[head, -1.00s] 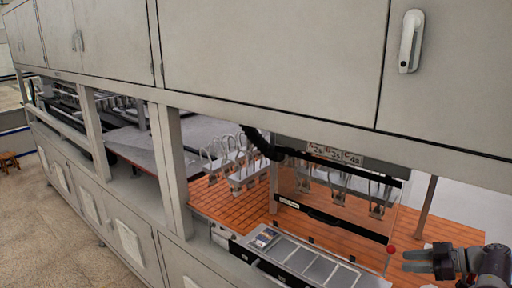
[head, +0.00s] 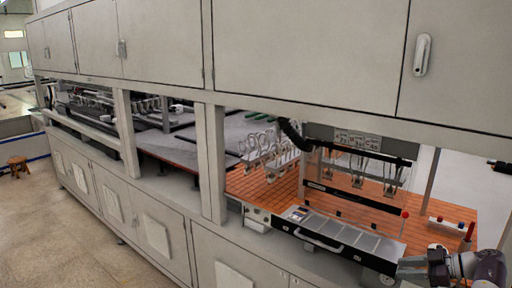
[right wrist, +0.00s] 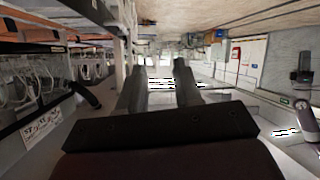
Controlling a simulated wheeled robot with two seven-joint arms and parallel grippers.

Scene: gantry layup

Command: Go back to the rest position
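My right gripper (head: 412,268) shows at the lower right of the head view, beside the right end of the long tray in front of the machine. In the right wrist view its two fingers (right wrist: 158,88) stand apart with nothing between them, so it is open and empty. I cannot tell from the head view whether it touches the tray. My left gripper is in neither view.
A long grey cabinet machine (head: 150,235) fills the head view. Its opening holds an orange tiled bed (head: 262,186) and hanging hooks. A slotted tray (head: 345,237) juts from the front. Floor (head: 70,235) is free at left, with a small stool (head: 18,162).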

